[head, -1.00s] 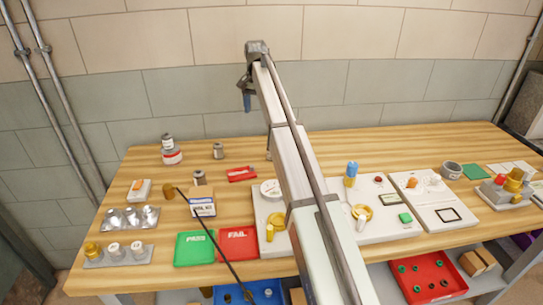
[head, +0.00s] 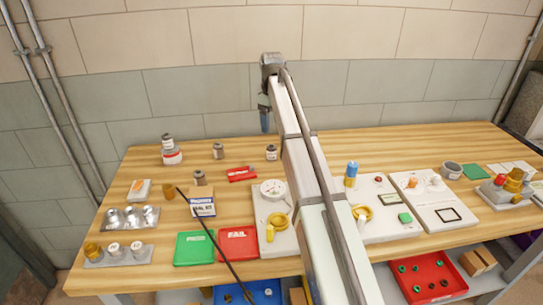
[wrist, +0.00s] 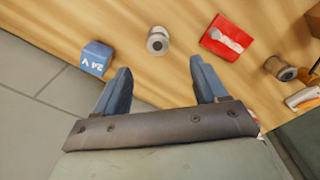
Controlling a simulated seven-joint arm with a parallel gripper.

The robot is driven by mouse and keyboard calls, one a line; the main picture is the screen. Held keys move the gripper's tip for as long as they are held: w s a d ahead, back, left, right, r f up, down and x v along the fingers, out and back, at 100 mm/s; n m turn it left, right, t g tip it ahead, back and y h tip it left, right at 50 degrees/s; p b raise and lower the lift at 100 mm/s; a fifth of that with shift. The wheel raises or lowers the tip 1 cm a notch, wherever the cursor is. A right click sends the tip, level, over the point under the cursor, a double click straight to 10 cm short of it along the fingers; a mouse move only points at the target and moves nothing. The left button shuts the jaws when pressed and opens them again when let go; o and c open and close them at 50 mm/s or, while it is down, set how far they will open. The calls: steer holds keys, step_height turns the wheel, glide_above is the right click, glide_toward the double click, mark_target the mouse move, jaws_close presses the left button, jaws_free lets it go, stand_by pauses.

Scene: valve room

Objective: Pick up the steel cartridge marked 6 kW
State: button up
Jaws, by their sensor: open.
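My gripper (head: 265,117) is open and empty, raised above the bench's back edge. In the wrist view, its blue fingers (wrist: 160,68) are apart, with a steel cartridge (wrist: 157,40) just beyond the gap, not between them.
A blue box marked 24 V (wrist: 95,57) and a red packet (wrist: 228,36) flank that cartridge in the wrist view. Green (head: 194,249) and red (head: 238,244) trays lie at the front, with a gauge panel (head: 272,240) beside them. Bare wood shows between the back cartridges.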

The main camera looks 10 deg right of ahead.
mark_target(271, 146)
step_height(271, 146, down, 8)
steer(key=shift+r+n, duration=0.2)
steer(key=shift+n, duration=0.9)
steer(key=shift+w+a+f, duration=0.1)
steer(key=shift+w+f, duration=0.1)
steer(key=shift+f, duration=1.4)
steer(key=shift+w+f, duration=0.15)
steer(key=shift+f, duration=1.4)
steer(key=c, duration=1.3)
